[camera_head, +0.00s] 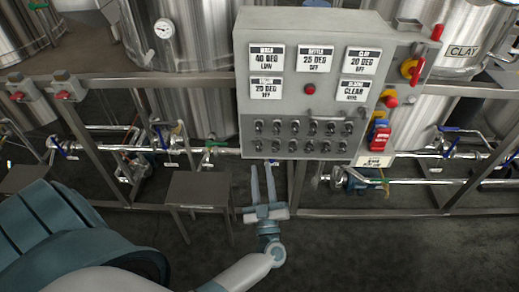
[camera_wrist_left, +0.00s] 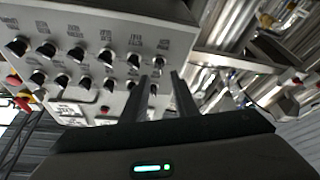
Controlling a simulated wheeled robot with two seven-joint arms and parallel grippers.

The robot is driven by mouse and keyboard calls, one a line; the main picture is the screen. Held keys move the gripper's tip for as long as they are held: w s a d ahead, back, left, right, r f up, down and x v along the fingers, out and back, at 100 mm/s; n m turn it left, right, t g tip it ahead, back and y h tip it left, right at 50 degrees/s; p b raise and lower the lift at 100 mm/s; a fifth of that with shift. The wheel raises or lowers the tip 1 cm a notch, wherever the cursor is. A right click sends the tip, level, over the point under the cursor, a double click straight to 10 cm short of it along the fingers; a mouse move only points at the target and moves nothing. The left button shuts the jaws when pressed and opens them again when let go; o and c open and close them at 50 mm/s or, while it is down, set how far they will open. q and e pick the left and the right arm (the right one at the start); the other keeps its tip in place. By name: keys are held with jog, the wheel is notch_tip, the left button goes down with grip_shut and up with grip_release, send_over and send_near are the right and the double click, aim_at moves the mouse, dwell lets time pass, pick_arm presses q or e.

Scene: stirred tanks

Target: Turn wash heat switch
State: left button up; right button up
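The grey control panel (camera_head: 295,130) carries two rows of small dark switches (camera_head: 302,127) along its lower part. Their labels are too small to read, so I cannot tell which is the wash heat switch. The wash display (camera_head: 268,58) at top left reads 40 DEG LOW. My left gripper (camera_head: 263,167) is open and empty-looking, its two fingers pointing up at the panel's lower left corner. In the left wrist view the panel shows upside down with black knobs (camera_wrist_left: 104,56), and the open fingers (camera_wrist_left: 158,78) reach toward the end knobs. Contact cannot be told. My right gripper is out of view.
Steel tanks (camera_head: 180,40) stand behind a metal frame with pipes and valves. A red emergency-type button (camera_head: 389,98) and red-yellow handles are at the panel's right side. A small dark table (camera_head: 198,188) stands left of my left gripper. The floor in front is clear.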

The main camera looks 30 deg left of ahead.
aim_at(259, 149)
pick_arm(q)
jog(key=p+x, duration=0.1)
jog(key=x, duration=0.6)
jog(key=shift+w+p, duration=0.1)
jog(key=shift+p, duration=0.3)
grip_shut()
